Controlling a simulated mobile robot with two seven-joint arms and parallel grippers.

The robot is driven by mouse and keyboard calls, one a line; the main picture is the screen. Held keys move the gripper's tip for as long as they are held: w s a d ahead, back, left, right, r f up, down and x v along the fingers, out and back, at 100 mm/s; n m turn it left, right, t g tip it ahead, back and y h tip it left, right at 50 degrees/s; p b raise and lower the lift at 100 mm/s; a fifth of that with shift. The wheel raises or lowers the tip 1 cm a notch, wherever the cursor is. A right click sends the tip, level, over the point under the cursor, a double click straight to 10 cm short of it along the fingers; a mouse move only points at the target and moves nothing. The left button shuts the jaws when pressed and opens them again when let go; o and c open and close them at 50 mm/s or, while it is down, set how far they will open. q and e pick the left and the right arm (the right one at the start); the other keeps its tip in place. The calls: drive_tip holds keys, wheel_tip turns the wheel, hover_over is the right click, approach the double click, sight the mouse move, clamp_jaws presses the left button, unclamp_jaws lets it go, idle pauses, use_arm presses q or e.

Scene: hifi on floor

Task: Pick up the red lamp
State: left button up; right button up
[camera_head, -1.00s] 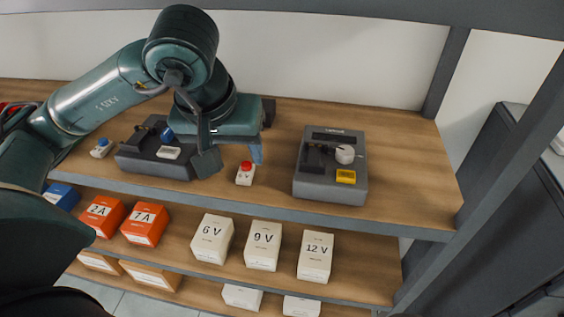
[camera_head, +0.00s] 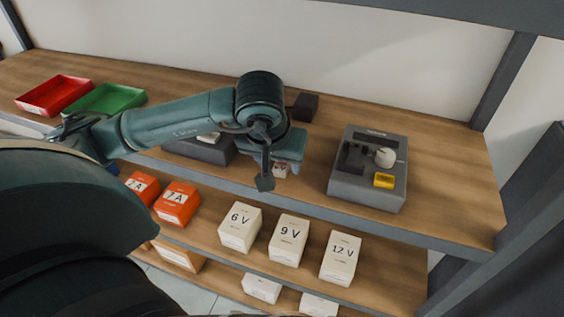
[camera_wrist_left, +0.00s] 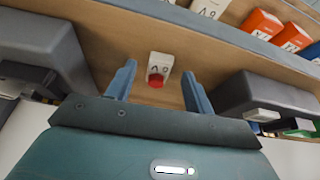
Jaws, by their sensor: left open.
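The red lamp is a small white block with a red dome and black lettering. In the left wrist view the lamp (camera_wrist_left: 160,62) stands on the wooden shelf, between and just beyond the tips of my two blue fingers, with a gap on each side. In the head view my left gripper (camera_head: 281,174) is over the lamp and hides most of it; only a pale patch shows between the fingers. My left gripper is open and empty. My right gripper is not in view.
A grey device (camera_head: 365,180) with a white knob and yellow block stands right of my gripper; another grey device (camera_head: 198,150) is partly behind my arm. Red (camera_head: 52,92) and green (camera_head: 112,98) trays sit at left. White voltage boxes (camera_head: 288,240) and orange boxes (camera_head: 177,204) fill the lower shelf.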

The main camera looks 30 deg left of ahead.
sight(279, 170)
use_arm(q)
drive_tip(key=shift+w+f, duration=0.25)
drive_tip(key=shift+f, duration=0.35)
drive_tip(key=shift+c, duration=0.5)
drive_tip(key=c, duration=0.9)
drive_tip(key=shift+c, duration=0.2)
wheel_tip(279, 170, up, 10)
